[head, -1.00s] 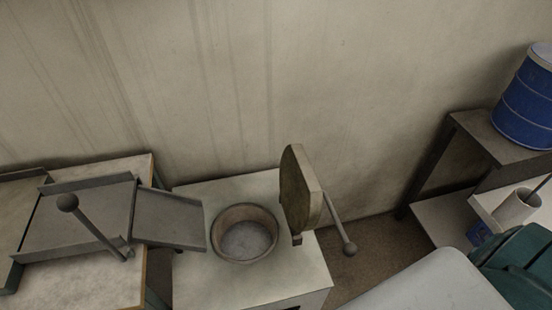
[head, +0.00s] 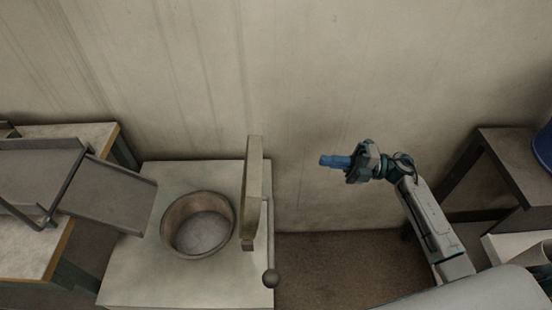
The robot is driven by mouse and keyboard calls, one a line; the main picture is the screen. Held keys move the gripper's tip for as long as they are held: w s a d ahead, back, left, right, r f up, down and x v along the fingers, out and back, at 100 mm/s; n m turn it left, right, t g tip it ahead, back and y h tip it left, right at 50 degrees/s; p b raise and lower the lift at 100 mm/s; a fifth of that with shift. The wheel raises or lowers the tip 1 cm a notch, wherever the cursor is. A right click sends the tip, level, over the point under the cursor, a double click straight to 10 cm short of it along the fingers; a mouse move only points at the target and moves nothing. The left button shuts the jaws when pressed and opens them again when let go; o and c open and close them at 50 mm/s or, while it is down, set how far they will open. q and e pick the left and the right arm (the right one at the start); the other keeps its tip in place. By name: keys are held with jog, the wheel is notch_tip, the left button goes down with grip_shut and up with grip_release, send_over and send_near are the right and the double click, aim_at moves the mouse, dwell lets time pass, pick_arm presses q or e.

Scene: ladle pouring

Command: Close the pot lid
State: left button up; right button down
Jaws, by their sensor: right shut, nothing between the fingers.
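The pot (head: 198,226) is a round opening with a worn rim, set in a pale box-shaped stand, and it is uncovered. Its lid (head: 253,190) stands upright on edge at the right side of the pot. A thin handle rod with a dark ball knob (head: 270,278) is on the lid's right side. My right gripper (head: 328,160) has blue fingers, is shut and empty, and points left. It is in the air to the right of the lid, clearly apart from it. My left gripper is not in view.
A metal chute (head: 108,194) slopes from the left table (head: 92,134) toward the pot stand (head: 150,262). A dark shelf (head: 515,165) stands at the right, with a blue drum (head: 544,148) at the edge. Bare floor (head: 330,262) lies right of the stand.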

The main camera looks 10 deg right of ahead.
jog(key=p+x, duration=0.6)
jog(key=x, duration=0.8)
jog(key=shift+s+d, duration=0.1)
